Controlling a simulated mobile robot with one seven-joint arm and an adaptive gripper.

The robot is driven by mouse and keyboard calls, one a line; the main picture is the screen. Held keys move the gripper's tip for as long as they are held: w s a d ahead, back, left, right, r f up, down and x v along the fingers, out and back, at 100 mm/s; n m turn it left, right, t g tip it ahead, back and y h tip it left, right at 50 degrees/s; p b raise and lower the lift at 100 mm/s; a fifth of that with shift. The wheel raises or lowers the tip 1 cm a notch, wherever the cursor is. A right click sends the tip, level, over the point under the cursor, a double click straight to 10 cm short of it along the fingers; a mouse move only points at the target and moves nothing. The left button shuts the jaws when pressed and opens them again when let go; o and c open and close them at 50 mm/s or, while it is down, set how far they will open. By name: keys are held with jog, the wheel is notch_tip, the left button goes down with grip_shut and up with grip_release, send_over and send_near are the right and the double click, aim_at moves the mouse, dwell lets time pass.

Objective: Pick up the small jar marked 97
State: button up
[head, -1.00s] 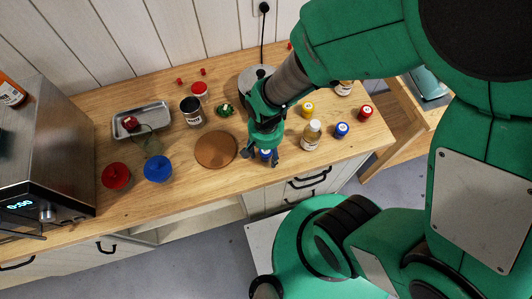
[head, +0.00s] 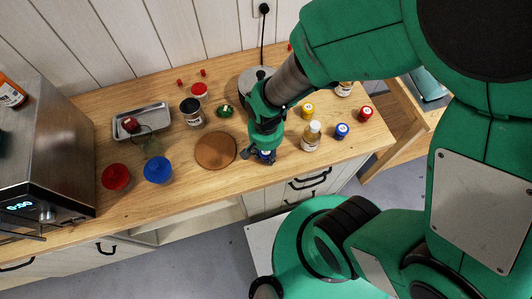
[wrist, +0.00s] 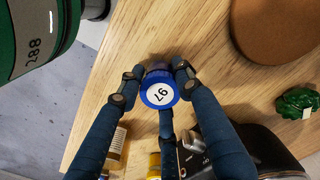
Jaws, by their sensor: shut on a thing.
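The small jar marked 97 (wrist: 159,92) has a blue lid with a white label and stands near the front edge of the wooden counter. My gripper (wrist: 156,85) is shut on it, with fingers on both sides and a third finger below in the wrist view. In the head view the jar shows only as a bit of blue between the fingers of my gripper (head: 262,158). The jar's lower body is mostly hidden. I cannot tell any gap between jar and counter.
A round brown board (head: 216,151) lies left of my gripper. A bottle (head: 311,136), another blue-lidded jar (head: 342,131), a yellow-lidded jar (head: 307,110) and a red-lidded jar (head: 365,113) stand to the right. A green object (head: 225,111) lies behind the board.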

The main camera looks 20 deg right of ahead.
aim_at(267, 153)
jog(key=shift+r, duration=0.1)
jog(key=shift+w+r, duration=0.1)
jog(key=shift+r, duration=0.75)
jog(key=shift+s+r+p, duration=0.2)
jog(key=shift+r+p, duration=0.1)
jog(key=shift+r, duration=0.2)
jog(key=shift+s+r+p, duration=0.15)
jog(key=shift+r+p, duration=0.1)
jog(key=shift+r, duration=0.2)
jog(key=s+d+r+p, duration=0.1)
jog(key=s+d+p, duration=0.1)
jog(key=s, duration=1.3)
jog(key=shift+d, duration=0.7)
jog(key=shift+s+r, duration=0.1)
